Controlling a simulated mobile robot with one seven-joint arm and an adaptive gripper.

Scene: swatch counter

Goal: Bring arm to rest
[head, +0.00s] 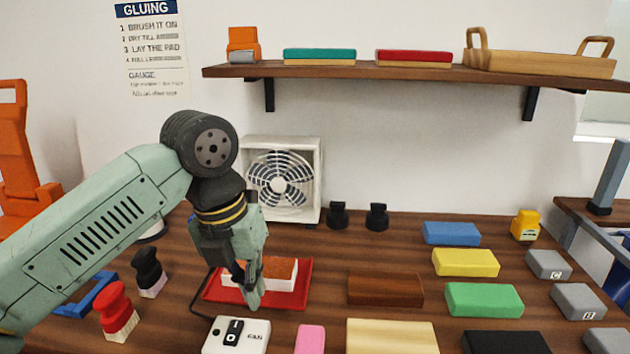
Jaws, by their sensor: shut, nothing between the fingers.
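My arm (100,235) reaches in from the left in the head view, bent at the elbow with the forearm pointing down. My gripper (252,288) is shut and empty, its fingers pointing down. It appears in front of a red tray (300,299) that holds a white block with an orange-brown top (283,272). The gripper hides part of the tray and block. I cannot tell whether the fingertips touch anything.
A fan switch box (255,338) sits near the front, and a white fan (280,180) stands behind. Coloured blocks, including a green one (484,299), fill the right. A wooden shelf (400,72) hangs above.

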